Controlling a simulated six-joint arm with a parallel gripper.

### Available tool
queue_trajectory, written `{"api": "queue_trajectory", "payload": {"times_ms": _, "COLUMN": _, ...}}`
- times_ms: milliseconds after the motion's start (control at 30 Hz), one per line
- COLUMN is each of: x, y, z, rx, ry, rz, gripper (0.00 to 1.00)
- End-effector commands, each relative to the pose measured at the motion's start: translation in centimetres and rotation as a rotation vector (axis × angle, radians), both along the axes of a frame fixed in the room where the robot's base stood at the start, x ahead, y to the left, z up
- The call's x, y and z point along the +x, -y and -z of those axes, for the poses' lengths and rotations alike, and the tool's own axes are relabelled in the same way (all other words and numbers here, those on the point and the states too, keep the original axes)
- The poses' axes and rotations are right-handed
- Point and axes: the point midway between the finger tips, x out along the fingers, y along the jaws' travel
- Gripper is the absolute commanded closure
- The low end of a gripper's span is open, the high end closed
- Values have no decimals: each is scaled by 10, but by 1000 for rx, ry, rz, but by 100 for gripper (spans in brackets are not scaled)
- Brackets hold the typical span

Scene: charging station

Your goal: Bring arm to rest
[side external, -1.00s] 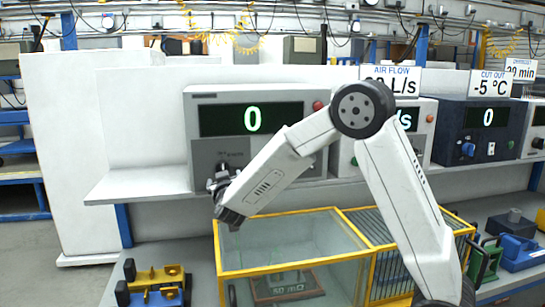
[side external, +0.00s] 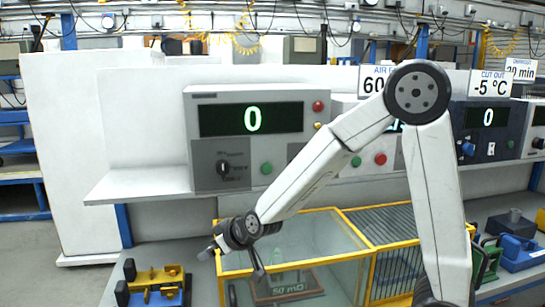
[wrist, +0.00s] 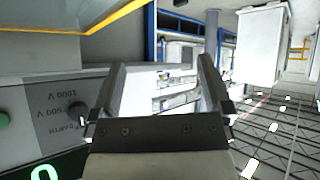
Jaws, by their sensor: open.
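My gripper (side external: 212,249) is at the end of my bent arm, low in front of the left grey instrument (side external: 221,148) and by the left end of the yellow-framed glass enclosure (side external: 222,262). In the wrist view my gripper (wrist: 161,62) shows two fingers spread wide apart with nothing between them. The instrument's panel (wrist: 62,115) shows upside down at the left there, with its voltage labels and a dark knob. I cannot tell from the side view how near the fingers are to the enclosure.
A shelf (side external: 135,186) carries instruments with displays, knobs and buttons. A blue and yellow fixture (side external: 155,285) stands on the lower bench, left of the enclosure. Green and blue devices (side external: 512,250) stand at the right. Blue shelving (side external: 18,150) is at the far left.

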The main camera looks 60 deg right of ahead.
Motion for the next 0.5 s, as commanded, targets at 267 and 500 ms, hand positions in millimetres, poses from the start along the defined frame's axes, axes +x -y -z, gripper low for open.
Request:
{"api": "queue_trajectory", "payload": {"times_ms": 267, "x": -80, "y": -14, "z": 41, "rx": 58, "ry": -326, "rz": -59, "gripper": 0}}
{"api": "queue_trajectory", "payload": {"times_ms": 500, "x": -148, "y": -11, "z": 64, "rx": 92, "ry": -565, "rz": -3, "gripper": 0}}
